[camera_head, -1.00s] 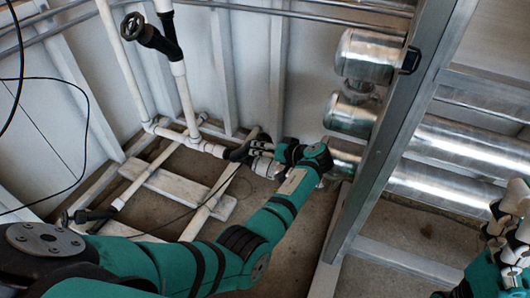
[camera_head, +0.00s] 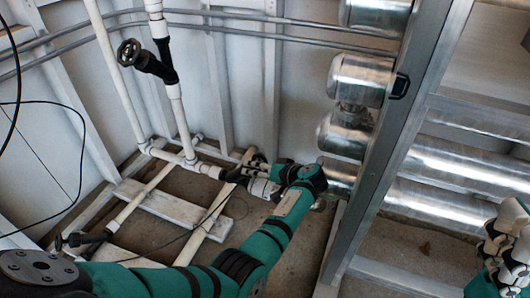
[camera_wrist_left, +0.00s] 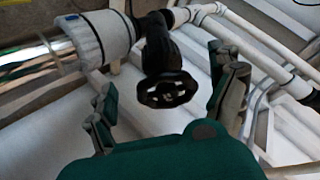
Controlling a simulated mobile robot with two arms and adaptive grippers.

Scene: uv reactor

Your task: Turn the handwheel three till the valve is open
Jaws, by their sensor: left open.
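A black handwheel (camera_wrist_left: 168,90) on a dark valve body (camera_wrist_left: 160,48) shows in the left wrist view, its face towards the camera. My left gripper (camera_wrist_left: 170,100) is open, one finger on each side of the wheel. I see no clear contact. In the head view my left gripper (camera_head: 262,180) is small at the low white pipework, and the wheel there is mostly hidden. Two other black handwheels show in the head view: one on the upright pipe (camera_head: 129,52) and one low at the left (camera_head: 62,242). No numbers show. My right gripper (camera_head: 502,240) is partly in view at the right edge.
Shiny metal cylinders (camera_head: 358,80) and a steel upright (camera_head: 405,130) stand right of my left arm. White pipes (camera_head: 180,115) and a thin black cable (camera_head: 82,130) lie to the left. A large white pipe fitting (camera_wrist_left: 102,38) is close to the left finger.

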